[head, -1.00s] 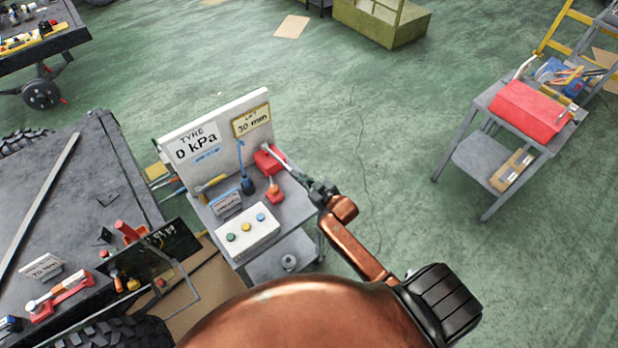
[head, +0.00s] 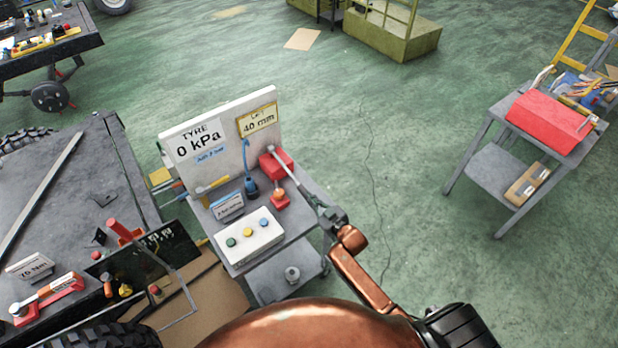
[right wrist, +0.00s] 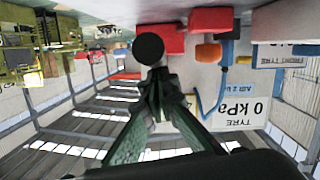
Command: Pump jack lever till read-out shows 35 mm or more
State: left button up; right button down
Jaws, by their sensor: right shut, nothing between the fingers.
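The lift read-out (head: 259,121) is a yellow-framed card on the white board and reads 40 mm. The red jack (head: 276,163) stands on the grey cart below it. Its thin grey lever (head: 293,178) slopes down toward the right. My right gripper (head: 328,213) is at the lever's outer end, shut with nothing between the fingers. In the right wrist view, the shut right gripper (right wrist: 155,80) is just behind a round black knob (right wrist: 148,48); I cannot tell whether they touch. My left gripper is out of view.
The board also carries a tyre read-out (head: 198,145) of 0 kPa. A button box (head: 249,242) stands at the cart's front. A dark chassis bench (head: 75,200) is at left. A red toolbox (head: 550,122) sits on another cart at right, with clear green floor between.

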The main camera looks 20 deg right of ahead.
jog(key=shift+s+f+g, duration=0.15)
jog(key=shift+s+f, duration=0.05)
jog(key=shift+f, duration=0.35)
jog(key=shift+s+f+g, duration=0.15)
jog(key=shift+s+f, duration=0.05)
jog(key=shift+f, duration=0.3)
jog(key=shift+a+r+p, duration=0.15)
jog(key=shift+r+p, duration=0.35)
jog(key=s+d+r+p, duration=0.1)
jog(key=s+r, duration=0.4)
jog(key=s, duration=0.5)
jog(key=shift+d+r+p, duration=0.25)
jog(key=shift+d+p, duration=0.05)
jog(key=shift+p, duration=0.45)
dwell(0.6)
